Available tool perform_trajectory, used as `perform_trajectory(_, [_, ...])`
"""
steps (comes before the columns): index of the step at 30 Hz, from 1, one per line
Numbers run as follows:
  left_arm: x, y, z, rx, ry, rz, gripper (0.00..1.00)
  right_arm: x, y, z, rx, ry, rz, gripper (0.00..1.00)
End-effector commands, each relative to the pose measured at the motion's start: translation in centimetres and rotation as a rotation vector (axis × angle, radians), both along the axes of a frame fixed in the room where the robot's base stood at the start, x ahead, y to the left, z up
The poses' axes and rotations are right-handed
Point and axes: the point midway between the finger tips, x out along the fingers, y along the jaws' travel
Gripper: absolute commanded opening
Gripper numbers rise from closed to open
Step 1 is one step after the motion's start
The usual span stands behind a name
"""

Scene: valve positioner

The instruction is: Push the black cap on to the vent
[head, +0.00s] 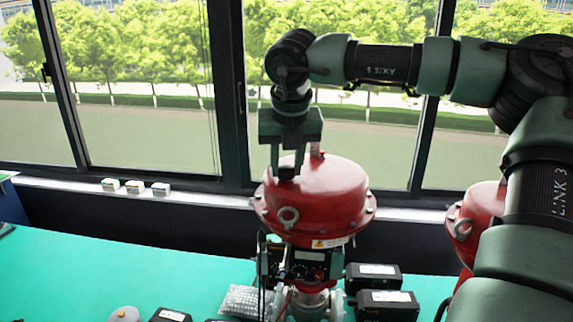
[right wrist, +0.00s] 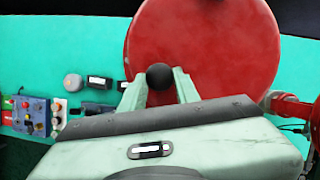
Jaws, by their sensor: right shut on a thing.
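My right gripper (head: 287,168) points down at the top of the red domed actuator (head: 325,192), over its left part. In the right wrist view its two pale green fingers are shut on the round black cap (right wrist: 159,76), with the red dome (right wrist: 215,45) beyond. The cap does not show clearly in the head view. Whether the cap touches anything below is hidden. My left gripper is not in view.
A second red actuator (head: 465,225) stands at the right, partly behind my right arm. Black boxes (head: 375,277) and a clear bubble-wrap bag (head: 240,299) lie by the valve. The green bench (head: 100,265) is clear at left. Small boxes (head: 135,187) sit on the windowsill.

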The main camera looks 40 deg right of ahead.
Motion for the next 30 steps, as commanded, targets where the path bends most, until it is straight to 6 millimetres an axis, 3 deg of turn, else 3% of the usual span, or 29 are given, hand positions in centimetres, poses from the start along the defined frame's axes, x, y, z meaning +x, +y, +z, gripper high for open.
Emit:
perform_trajectory(2, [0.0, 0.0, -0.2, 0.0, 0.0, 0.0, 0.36, 0.0, 0.0, -0.2, 0.0, 0.0, 0.0, 0.0])
perform_trajectory(3, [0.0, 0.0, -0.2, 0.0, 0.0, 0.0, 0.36, 0.0, 0.0, -0.1, 0.0, 0.0, 0.0, 0.37])
perform_trajectory(5, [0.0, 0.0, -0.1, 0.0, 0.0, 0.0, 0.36, 0.0, 0.0, -0.1, 0.0, 0.0, 0.0, 0.53])
perform_trajectory(6, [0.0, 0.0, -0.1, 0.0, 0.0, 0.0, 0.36, 0.0, 0.0, -0.1, 0.0, 0.0, 0.0, 0.57])
perform_trajectory(17, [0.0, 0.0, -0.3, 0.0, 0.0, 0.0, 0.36, -0.1, 0.1, 0.2, -0.001, -0.002, -0.001, 0.57])
perform_trajectory(30, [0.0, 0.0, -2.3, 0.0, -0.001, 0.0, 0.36, -2.1, 1.6, 6.3, -0.002, -0.003, -0.001, 0.57])
